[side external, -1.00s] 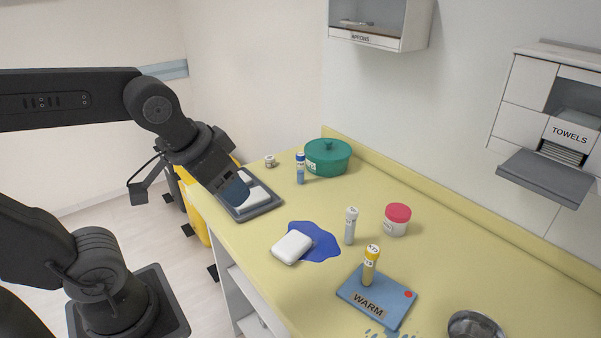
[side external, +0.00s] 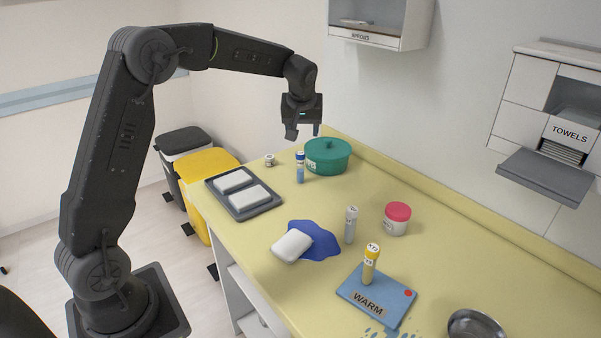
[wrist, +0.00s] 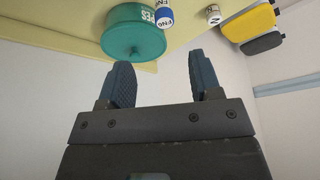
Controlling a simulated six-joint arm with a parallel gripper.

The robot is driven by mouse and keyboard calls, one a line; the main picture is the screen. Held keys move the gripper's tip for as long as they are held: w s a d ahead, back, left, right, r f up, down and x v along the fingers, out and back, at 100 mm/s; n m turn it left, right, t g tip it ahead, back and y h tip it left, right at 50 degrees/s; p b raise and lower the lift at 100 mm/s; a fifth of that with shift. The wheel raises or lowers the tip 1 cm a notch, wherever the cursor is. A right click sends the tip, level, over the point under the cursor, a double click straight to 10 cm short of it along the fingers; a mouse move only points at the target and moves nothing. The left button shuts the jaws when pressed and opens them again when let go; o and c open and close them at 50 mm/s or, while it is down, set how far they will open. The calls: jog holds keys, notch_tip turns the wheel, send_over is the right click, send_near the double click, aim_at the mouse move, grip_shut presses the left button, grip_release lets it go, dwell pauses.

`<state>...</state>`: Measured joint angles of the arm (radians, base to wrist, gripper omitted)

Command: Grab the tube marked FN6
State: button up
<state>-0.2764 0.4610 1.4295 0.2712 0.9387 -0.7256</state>
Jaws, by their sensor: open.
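The tube marked FN6 (wrist: 167,17) has a blue cap and shows at the top of the wrist view, beside the green tub. In the side view the blue-capped tube (side external: 300,167) stands upright on the counter, left of the tub. A grey-capped tube (side external: 351,225) and a yellow-capped tube (side external: 371,264) stand nearer; their marks are too small to read surely. My gripper (side external: 302,133) points down, open and empty, above the far end of the counter. Its two fingers (wrist: 160,80) show apart in the wrist view, with nothing between them.
The green lidded tub (side external: 328,157) stands right beside the blue-capped tube. A small white jar (side external: 269,161) and a grey tray (side external: 264,208) with white packs lie to its left. A red-lidded jar (side external: 397,220), white block (side external: 291,246) on a blue patch and blue WARM pad (side external: 349,290) are nearer.

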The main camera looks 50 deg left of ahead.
aim_at(301, 160)
jog(key=x, duration=0.8)
jog(key=shift+f, duration=0.25)
jog(key=shift+s+x, duration=0.15)
jog(key=shift+x, duration=1.15)
jog(key=shift+s+x, duration=0.15)
jog(key=shift+x, duration=1.2)
jog(key=shift+c, duration=0.4)
jog(key=c, duration=0.9)
